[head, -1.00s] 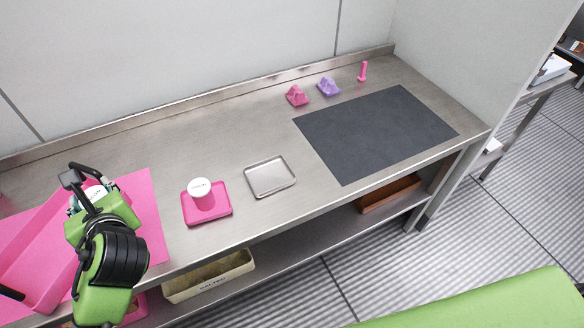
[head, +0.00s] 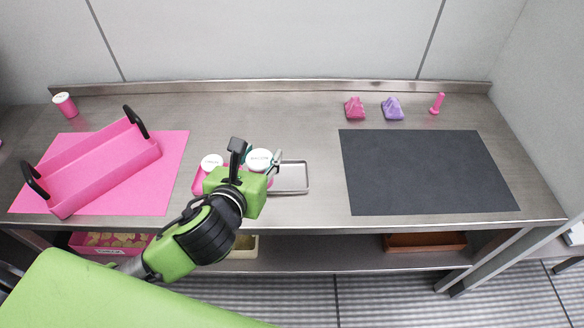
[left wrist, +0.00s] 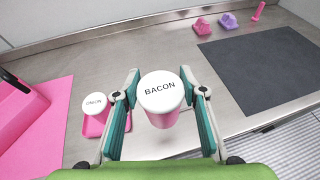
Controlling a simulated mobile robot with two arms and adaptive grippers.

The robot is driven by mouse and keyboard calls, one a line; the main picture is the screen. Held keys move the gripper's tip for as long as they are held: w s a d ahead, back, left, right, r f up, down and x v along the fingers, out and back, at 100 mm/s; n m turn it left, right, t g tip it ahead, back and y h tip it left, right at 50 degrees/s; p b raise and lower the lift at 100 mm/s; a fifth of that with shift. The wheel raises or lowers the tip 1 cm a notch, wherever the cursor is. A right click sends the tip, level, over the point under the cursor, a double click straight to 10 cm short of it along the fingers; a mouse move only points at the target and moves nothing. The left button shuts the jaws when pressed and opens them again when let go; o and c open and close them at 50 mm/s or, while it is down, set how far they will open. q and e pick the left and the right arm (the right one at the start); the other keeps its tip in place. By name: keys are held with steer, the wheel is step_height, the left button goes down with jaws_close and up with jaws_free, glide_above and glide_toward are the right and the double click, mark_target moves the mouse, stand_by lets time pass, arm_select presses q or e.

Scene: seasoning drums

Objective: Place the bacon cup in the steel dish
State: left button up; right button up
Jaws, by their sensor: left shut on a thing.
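The bacon cup (head: 260,157), pink with a white lid, is held between the fingers of my left gripper (head: 259,160). In the left wrist view, its lid reads BACON (left wrist: 160,92), and it stands upright between the two teal finger pads. The steel dish (head: 305,178) is a shallow square tray on the counter. In the head view the gripper and cup overlap the dish's left part and hide it. The cup's base is hidden in the head view, so its height over the counter cannot be told. My right gripper is not in view.
The onion cup (left wrist: 95,101) stands on a pink dish (head: 197,183) just left of my gripper. A pink carrier (head: 90,170) lies on a pink mat (head: 165,190) at left. A dark mat (head: 425,175) at right is bare. Small pink and purple items stand behind it.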

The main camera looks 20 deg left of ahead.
arm_select(q)
steer(key=shift+w+d+f+p, duration=0.1)
steer(key=shift+w+d+f, duration=0.3)
steer(key=shift+w+f, duration=1.5)
steer(key=shift+w+d+f+p, duration=0.1)
steer(key=shift+w+d+f, duration=0.25)
steer(key=shift+w+f, duration=1.6)
steer(key=shift+w+d+f+p, duration=0.1)
steer(key=shift+w+d+f, duration=0.3)
steer(key=shift+w+f, duration=1.5)
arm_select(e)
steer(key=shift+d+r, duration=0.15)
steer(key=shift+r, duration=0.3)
arm_select(q)
steer(key=shift+s+f, duration=0.15)
steer(key=shift+f, duration=0.15)
steer(key=o, duration=1.1)
steer(key=shift+o, duration=0.2)
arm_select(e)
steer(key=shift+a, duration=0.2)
